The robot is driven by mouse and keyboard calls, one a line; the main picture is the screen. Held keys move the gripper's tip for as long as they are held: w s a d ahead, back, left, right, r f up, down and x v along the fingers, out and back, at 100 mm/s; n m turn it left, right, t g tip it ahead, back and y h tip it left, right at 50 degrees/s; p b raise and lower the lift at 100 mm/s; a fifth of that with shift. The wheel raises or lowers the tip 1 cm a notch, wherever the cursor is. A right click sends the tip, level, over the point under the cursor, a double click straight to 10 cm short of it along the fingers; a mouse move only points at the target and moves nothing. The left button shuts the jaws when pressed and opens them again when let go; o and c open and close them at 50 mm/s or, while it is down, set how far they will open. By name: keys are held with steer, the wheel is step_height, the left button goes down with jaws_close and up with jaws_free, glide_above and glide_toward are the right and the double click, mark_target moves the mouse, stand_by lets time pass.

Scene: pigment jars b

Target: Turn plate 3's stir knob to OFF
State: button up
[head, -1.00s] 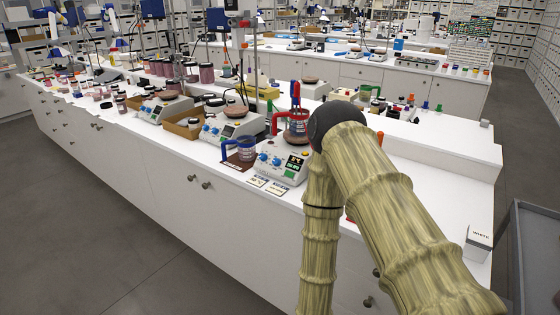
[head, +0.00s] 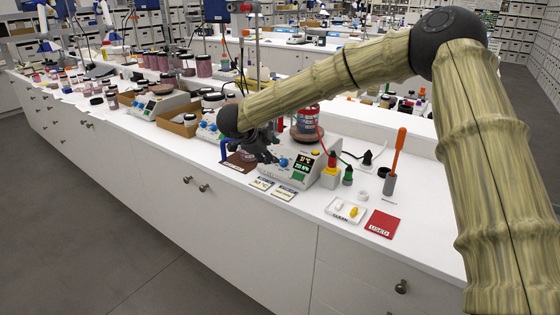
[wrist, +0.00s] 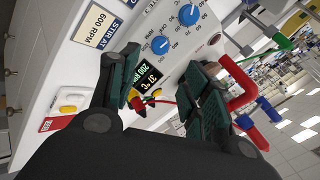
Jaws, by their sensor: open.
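The nearest stirring hot plate (head: 320,157) is white, with blue knobs and a lit display (head: 303,161). One knob (head: 284,162) shows beside my gripper in the head view. In the wrist view two blue knobs, the upper (wrist: 189,14) and the lower (wrist: 160,45), have printed scales around them. The display (wrist: 148,76) there reads about 31 °C and 200 RPM. No plate number is readable. My gripper (wrist: 162,88) is open and empty, its dark green fingers in front of the control face, apart from the knobs. In the head view my gripper (head: 264,146) hangs left of the display.
A jar (head: 306,122) stands on the plate. A card (wrist: 97,24) reads STIR AT 600 RPM. At right are a dish (head: 345,211), a red pad (head: 382,224) and an orange-handled tool (head: 398,150). Free counter lies in front.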

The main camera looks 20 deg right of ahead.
mark_target(281, 161)
steer(key=p+x, duration=0.2)
steer(key=x, duration=0.8)
steer(key=shift+w+f, duration=0.1)
steer(key=shift+f, duration=0.15)
steer(key=c, duration=1.1)
steer(key=shift+o, duration=0.2)
steer(key=shift+r+p, duration=0.15)
steer(key=shift+p, duration=0.4)
steer(key=shift+r+n+p, duration=0.1)
steer(key=shift+n+p, duration=0.5)
steer(key=shift+p, duration=0.1)
steer(key=n+p, duration=0.2)
steer(key=p, duration=0.1)
steer(key=shift+a, duration=0.1)
steer(key=n+p, duration=0.4)
steer(key=n, duration=0.1)
steer(key=shift+w+p, duration=0.1)
steer(key=shift+p, duration=0.25)
